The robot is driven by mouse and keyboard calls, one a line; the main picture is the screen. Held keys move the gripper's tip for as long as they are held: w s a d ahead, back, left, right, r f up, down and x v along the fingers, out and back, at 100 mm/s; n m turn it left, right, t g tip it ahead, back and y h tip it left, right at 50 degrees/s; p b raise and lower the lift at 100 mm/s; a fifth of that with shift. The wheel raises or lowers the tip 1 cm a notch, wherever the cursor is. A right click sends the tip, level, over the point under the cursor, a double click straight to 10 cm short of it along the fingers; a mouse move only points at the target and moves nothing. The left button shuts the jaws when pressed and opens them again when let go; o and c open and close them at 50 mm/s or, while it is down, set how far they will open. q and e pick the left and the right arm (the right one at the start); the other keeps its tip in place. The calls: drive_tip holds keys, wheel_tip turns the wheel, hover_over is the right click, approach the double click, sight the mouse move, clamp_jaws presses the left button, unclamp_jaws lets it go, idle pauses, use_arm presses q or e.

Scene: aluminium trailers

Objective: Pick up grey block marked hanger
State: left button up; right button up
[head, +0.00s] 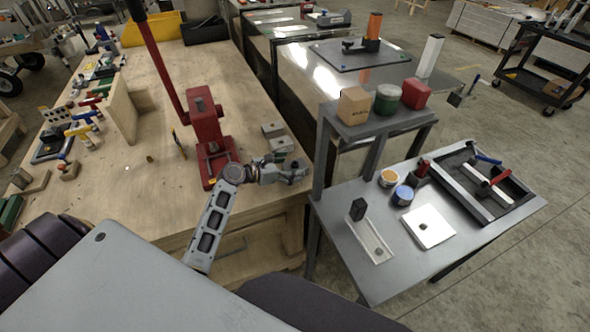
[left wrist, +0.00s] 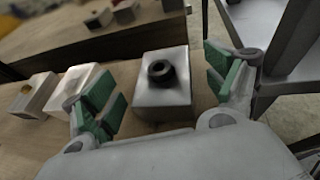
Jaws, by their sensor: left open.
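My left gripper (head: 292,174) is open near the right edge of the wooden bench. In the left wrist view its green-padded fingers (left wrist: 168,92) stand on either side of a grey block (left wrist: 163,98) with a dark round piece on top. The block rests on the wood, and I see no hold on it. No hanger marking is readable on it. Two paler blocks (left wrist: 33,96) and (left wrist: 76,86) stand to its left. In the head view, small grey blocks (head: 273,129) and (head: 281,145) sit just beyond the gripper. My right gripper is not in view.
A red lever press (head: 206,135) stands on the bench (head: 140,188) left of the gripper. A grey metal table (head: 392,270) with a shelf stands close on the right, holding cans and trays. Tools crowd the bench's far left; its middle is mostly clear.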

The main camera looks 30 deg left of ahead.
sight(290, 167)
use_arm(q)
drive_tip(key=shift+c, duration=0.3)
drive_tip(key=c, duration=1.5)
drive_tip(key=shift+o, duration=0.2)
drive_tip(key=shift+r, duration=0.15)
wheel_tip(290, 167, up, 10)
drive_tip(key=shift+p, duration=0.4)
